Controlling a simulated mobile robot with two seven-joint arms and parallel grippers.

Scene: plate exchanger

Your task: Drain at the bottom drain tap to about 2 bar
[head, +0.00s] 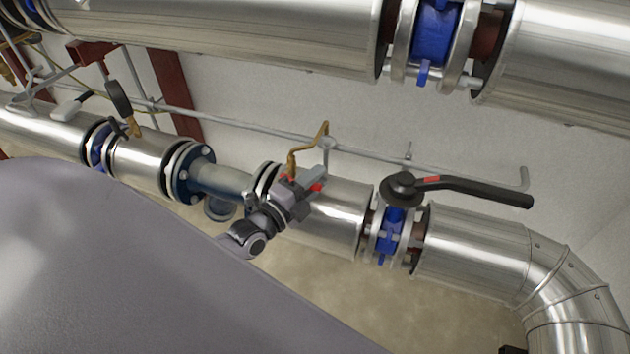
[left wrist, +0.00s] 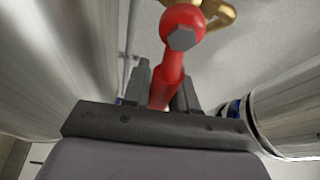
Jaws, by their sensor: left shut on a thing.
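My left gripper (head: 309,186) is at the lower insulated pipe, in the middle of the head view. It is shut on the red handle (left wrist: 181,38) of a brass tap. In the left wrist view the gripper's dark fingers (left wrist: 161,90) stand on either side of the handle's stem, and the brass tap body (left wrist: 222,12) shows at the top edge. In the head view the tap's bent brass pipe (head: 322,130) rises behind the gripper, and only small bits of red show. I cannot make out a pressure reading. My right gripper is not in view.
A black valve lever (head: 475,190) sticks out to the right above a blue valve (head: 391,232) on the lower pipe. A large upper pipe (head: 250,35) crosses overhead. Another black-handled valve (head: 98,143) is at the left. A thin grey pipe (head: 440,163) runs along the wall.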

